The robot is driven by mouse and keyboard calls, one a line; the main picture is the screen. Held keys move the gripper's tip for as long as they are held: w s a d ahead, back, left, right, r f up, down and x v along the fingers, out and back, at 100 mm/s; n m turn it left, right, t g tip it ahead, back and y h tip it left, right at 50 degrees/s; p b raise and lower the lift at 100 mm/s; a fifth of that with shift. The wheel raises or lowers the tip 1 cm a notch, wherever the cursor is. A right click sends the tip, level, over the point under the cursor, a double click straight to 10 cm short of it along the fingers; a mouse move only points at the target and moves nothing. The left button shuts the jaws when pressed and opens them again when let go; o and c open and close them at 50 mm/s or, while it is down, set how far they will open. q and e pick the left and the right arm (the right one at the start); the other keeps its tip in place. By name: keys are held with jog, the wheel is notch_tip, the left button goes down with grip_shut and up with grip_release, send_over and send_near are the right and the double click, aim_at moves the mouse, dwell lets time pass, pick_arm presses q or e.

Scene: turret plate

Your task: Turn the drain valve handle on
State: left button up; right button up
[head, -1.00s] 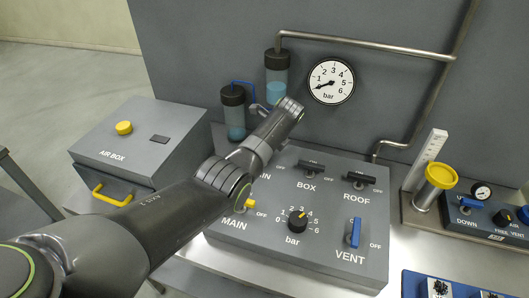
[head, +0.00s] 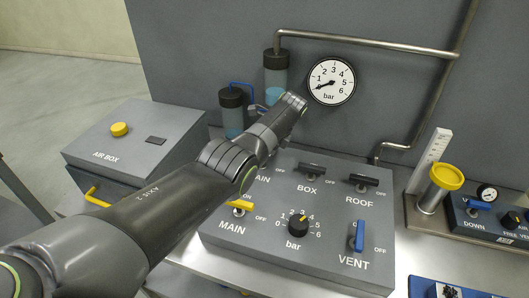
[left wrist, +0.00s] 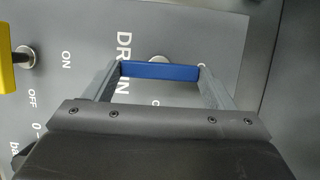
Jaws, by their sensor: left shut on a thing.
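The drain valve handle (left wrist: 160,72) is a blue bar in the left wrist view, in front of the panel's partly covered DRAIN lettering. The bar runs across the picture, crosswise to the lettering. My left gripper (left wrist: 160,80) has one finger at each end of the bar and is shut on it. A round metal fitting shows behind the bar; the ON and OFF marks for this handle are mostly covered. In the head view my left arm hides the handle and the gripper's fingertips; only the end of the word DRAIN shows. My right gripper is in neither view.
The sloped grey panel (head: 215,240) also bears the yellow MAIN handle (head: 241,205), BOX and ROOF handles, the black bar knob (head: 298,226) and the blue VENT handle (head: 359,236). Pipes and capped clear cylinders stand behind.

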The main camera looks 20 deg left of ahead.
pick_arm(q)
jog(key=o, duration=1)
jog(key=shift+d+r, duration=0.2)
jog(key=shift+r, duration=0.3)
jog(key=b+v, duration=0.3)
jog(key=v, duration=1.3)
jog(key=shift+d+r, duration=0.15)
jog(key=shift+r, duration=0.05)
jog(key=shift+f, duration=0.1)
